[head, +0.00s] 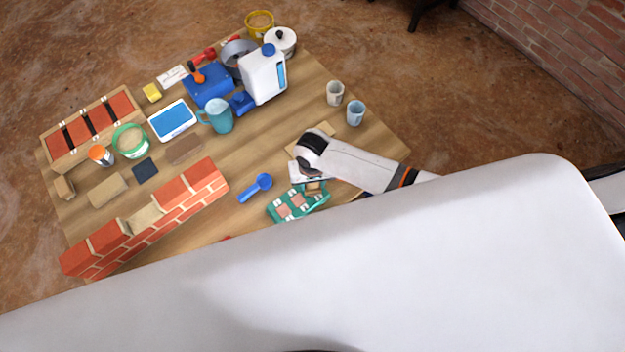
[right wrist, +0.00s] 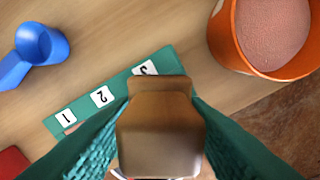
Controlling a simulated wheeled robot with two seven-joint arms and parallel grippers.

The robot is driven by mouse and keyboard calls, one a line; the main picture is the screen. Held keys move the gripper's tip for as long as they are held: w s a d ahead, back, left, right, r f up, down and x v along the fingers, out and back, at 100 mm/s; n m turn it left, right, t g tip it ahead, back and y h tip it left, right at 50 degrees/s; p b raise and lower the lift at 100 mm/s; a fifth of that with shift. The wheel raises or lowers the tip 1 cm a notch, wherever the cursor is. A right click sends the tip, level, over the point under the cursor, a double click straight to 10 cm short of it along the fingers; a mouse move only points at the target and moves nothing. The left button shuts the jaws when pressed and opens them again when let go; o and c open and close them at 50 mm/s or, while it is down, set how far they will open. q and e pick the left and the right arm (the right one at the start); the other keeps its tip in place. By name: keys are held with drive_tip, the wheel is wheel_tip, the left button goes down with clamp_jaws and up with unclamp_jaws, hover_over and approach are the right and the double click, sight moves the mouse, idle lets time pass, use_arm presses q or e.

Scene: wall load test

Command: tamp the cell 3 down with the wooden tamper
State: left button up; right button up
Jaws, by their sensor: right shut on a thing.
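The teal tray (head: 285,213) lies near the table's front edge, with pinkish fill in its cells. In the right wrist view the tray (right wrist: 83,90) shows labels 1, 2 and 3 along its rim. My right gripper (head: 309,178) is shut on the brown wooden tamper (right wrist: 160,135). The tamper is over the label 3 end of the tray; it hides cell 3. I cannot tell whether its lower face touches the fill. In the head view the tamper (head: 314,187) is a small wooden patch below the gripper. My left gripper is not in view.
A blue scoop (head: 256,188) lies left of the tray. An orange tub (right wrist: 232,50) of pink granules stands beside the tray. A brick wall (head: 150,220) is at the left front, and two cups (head: 355,112) (head: 334,93) stand at the right. My white body covers the lower picture.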

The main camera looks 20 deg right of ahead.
drive_tip(key=shift+f, duration=0.3)
drive_tip(key=shift+s+f, duration=0.1)
idle(1.9)
wheel_tip(320, 180, up, 7)
drive_tip(key=p, duration=0.8)
drive_tip(key=shift+p, duration=0.35)
idle(0.6)
